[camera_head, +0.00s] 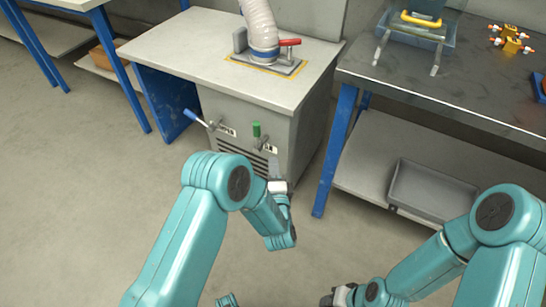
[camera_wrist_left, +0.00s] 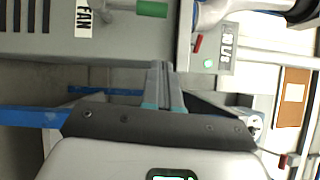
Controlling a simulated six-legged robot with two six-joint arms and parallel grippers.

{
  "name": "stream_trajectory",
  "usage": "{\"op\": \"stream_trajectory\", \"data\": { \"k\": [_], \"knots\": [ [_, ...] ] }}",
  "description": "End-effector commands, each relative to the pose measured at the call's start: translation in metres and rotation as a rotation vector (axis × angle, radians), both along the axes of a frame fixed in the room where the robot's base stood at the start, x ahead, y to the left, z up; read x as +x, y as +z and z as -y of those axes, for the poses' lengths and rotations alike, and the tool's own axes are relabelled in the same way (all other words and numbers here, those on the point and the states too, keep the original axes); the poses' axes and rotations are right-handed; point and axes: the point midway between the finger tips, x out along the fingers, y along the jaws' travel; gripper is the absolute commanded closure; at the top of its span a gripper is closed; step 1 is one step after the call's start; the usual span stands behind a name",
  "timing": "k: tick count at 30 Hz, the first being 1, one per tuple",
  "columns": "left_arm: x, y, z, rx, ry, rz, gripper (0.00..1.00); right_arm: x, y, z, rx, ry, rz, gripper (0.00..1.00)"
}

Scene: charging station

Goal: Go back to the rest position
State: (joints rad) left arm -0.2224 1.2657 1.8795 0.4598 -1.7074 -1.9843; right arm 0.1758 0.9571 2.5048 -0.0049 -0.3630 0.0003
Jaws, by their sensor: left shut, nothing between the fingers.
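My left gripper (camera_head: 274,166) is in front of the grey cabinet (camera_head: 225,105), below its green handle (camera_head: 256,129). Its arm bends at the elbow in the middle of the head view. In the left wrist view the left gripper's fingers (camera_wrist_left: 164,84) lie together with nothing between them. The green handle (camera_wrist_left: 152,9) and a FAN label show near the top of that view, apart from the fingers. My right gripper (camera_head: 334,297) shows only partly at the bottom edge of the head view, so its fingers cannot be judged.
A blue-and-white lever (camera_head: 198,119) sticks out from the cabinet front. A hose (camera_head: 260,25) and a red handle (camera_head: 290,42) are on its top. A dark table (camera_head: 470,85) with a grey bin (camera_head: 430,190) on its lower shelf stands right. The floor at left is clear.

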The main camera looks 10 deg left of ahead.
Motion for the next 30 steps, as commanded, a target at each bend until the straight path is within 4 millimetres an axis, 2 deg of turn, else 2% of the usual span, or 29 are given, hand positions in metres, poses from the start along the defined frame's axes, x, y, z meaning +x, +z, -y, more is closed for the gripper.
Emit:
{"op": "stream_trajectory", "data": {
  "k": [17, 20, 23, 24, 26, 27, 30],
  "knots": [
    [-0.002, -0.001, -0.001, -0.001, 0.005, -0.002, 1.0, 0.0, 0.0, 0.0, 0.0, 0.0, 0.0, 0.57],
    [0.002, 0.0, -0.023, -0.003, 0.048, -0.001, 1.0, 0.0, 0.0, 0.0, 0.0, 0.0, 0.0, 0.57],
    [0.0, 0.003, -0.07, -0.005, 0.12, -0.017, 1.0, 0.0, 0.0, 0.0, 0.0, 0.0, 0.0, 0.57],
    [-0.007, -0.005, -0.092, -0.019, 0.127, -0.069, 1.0, 0.0, 0.0, 0.0, 0.0, 0.0, 0.0, 0.57],
    [-0.024, -0.032, -0.11, -0.161, 0.091, -0.194, 1.0, 0.0, 0.0, 0.0, 0.0, 0.0, 0.0, 0.57],
    [-0.037, -0.05, -0.113, -0.29, 0.068, -0.27, 1.0, 0.0, 0.0, 0.0, 0.0, 0.0, 0.0, 0.57],
    [-0.074, -0.088, -0.107, -0.612, 0.059, -0.443, 1.0, 0.0, 0.0, 0.0, 0.0, 0.0, 0.0, 0.57]
  ]
}}
